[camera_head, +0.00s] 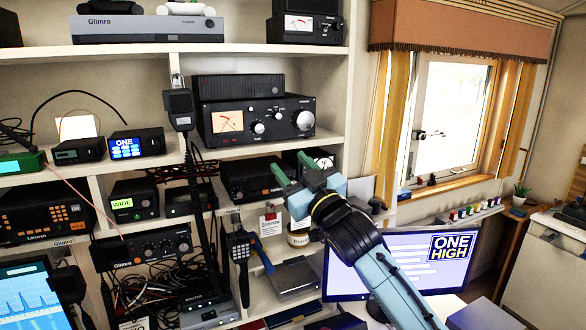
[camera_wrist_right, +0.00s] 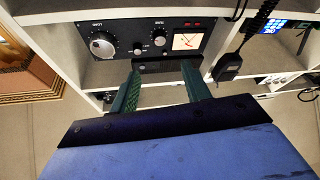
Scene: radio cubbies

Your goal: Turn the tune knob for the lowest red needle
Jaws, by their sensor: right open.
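The black tuner (camera_head: 285,136) stands on the middle shelf. Its lit meter (camera_head: 228,122) has red needles; their exact reading is too small to tell. The tune knob (camera_head: 258,128) is the silver one beside the meter. A small knob (camera_head: 279,115) and a large load knob (camera_head: 304,121) are further right. The right wrist view is upside down and shows the tune knob (camera_wrist_right: 159,41), load knob (camera_wrist_right: 102,44) and meter (camera_wrist_right: 187,41). My right gripper (camera_head: 292,169) is open and empty, below and in front of the tuner, apart from the knobs. My left gripper is out of view.
A hand microphone (camera_head: 178,106) hangs on a coiled cord left of the tuner. Radios (camera_head: 250,178) fill the shelf below. A monitor (camera_head: 400,262) reading "ONE HIGH" stands behind my right arm. A small blue display (camera_head: 125,148) reads "ONE". Space before the tuner's front looks clear.

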